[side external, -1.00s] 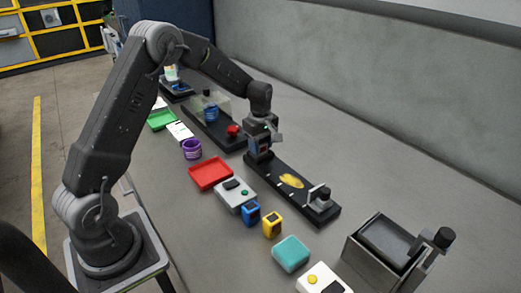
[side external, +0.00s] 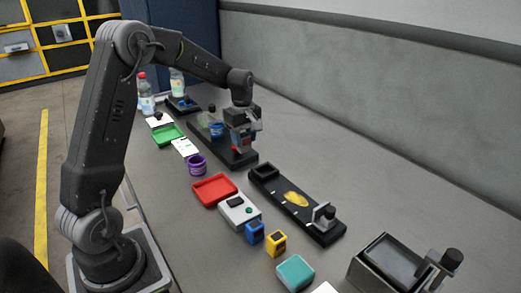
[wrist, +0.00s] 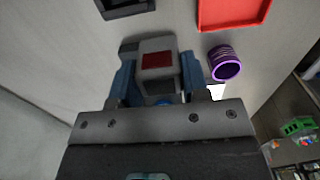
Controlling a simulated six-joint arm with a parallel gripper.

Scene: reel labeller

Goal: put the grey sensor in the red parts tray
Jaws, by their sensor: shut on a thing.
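My gripper (side external: 243,146) is shut on the grey sensor (wrist: 157,50), a small grey block with a red patch. The sensor sits between the blue fingers in the wrist view and is mostly hidden by the gripper in the side view. The red parts tray (side external: 214,190) lies on the bench, nearer the arm's base than the gripper. The part of it that shows is empty. Its edge also shows at the top of the wrist view (wrist: 232,10), apart from the gripper.
A black fixture with an open pocket (side external: 263,171) stands right of the gripper. Another black fixture with a blue reel (side external: 217,129) is behind it. A purple ring (side external: 197,165) and a grey control box (side external: 239,211) flank the tray. Two bottles stand at the back.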

